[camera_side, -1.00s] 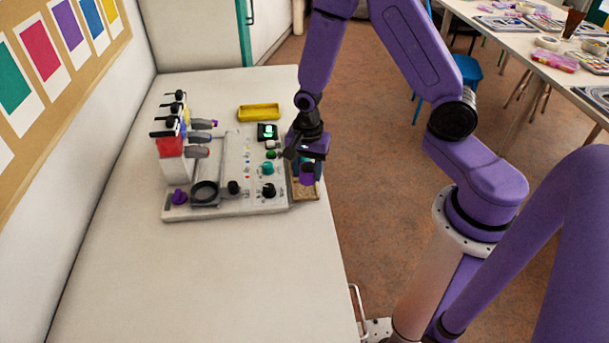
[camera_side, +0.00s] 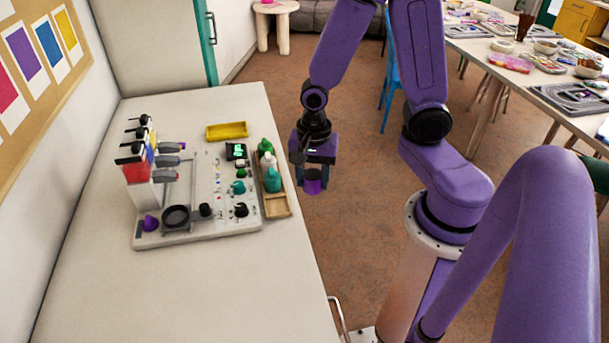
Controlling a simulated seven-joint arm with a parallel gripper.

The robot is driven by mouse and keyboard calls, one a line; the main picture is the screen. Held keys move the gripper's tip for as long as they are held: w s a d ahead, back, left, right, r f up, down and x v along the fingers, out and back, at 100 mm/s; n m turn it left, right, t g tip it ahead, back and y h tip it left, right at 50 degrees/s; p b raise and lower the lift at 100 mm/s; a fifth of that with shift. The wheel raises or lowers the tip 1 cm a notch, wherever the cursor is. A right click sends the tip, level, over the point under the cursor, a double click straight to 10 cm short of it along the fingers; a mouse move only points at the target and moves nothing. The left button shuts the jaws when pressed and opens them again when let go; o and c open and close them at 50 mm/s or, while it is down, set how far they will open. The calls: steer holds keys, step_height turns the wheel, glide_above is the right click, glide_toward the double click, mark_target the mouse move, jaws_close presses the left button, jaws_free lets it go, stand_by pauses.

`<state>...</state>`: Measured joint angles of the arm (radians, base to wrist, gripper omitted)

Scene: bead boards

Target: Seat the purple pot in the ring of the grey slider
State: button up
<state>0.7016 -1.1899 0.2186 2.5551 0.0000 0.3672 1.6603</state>
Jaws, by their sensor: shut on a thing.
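The purple pot (camera_side: 313,187) is held low between the fingers of my gripper (camera_side: 312,176), which is shut on it. In the picture, pot and gripper are just right of the table's edge, with floor behind them, apart from the wooden tray. The grey slider's dark ring (camera_side: 176,217) is at the front left of the white board (camera_side: 225,228), well to the left of the pot. The ring looks empty. A black knob (camera_side: 206,210) stands just right of the ring.
The wooden tray (camera_side: 279,208) holds green and white bottles (camera_side: 271,178) at the board's right. A purple knob (camera_side: 150,223) sits at the board's left corner. Upright coloured dispensers (camera_side: 138,172) stand behind it. A yellow tray (camera_side: 227,131) lies further back. The front table is clear.

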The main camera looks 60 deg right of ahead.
steer(key=w+a, duration=1)
steer(key=w, duration=0.4)
steer(key=w+a, duration=0.9)
steer(key=w, duration=0.4)
steer(key=shift+w+a+f, duration=0.1)
steer(key=shift+f, duration=3)
steer(key=shift+f, duration=0.95)
steer(key=o, duration=1.1)
steer(key=shift+c, duration=1.3)
steer(key=shift+o, duration=0.8)
step_height(320, 180, up, 7)
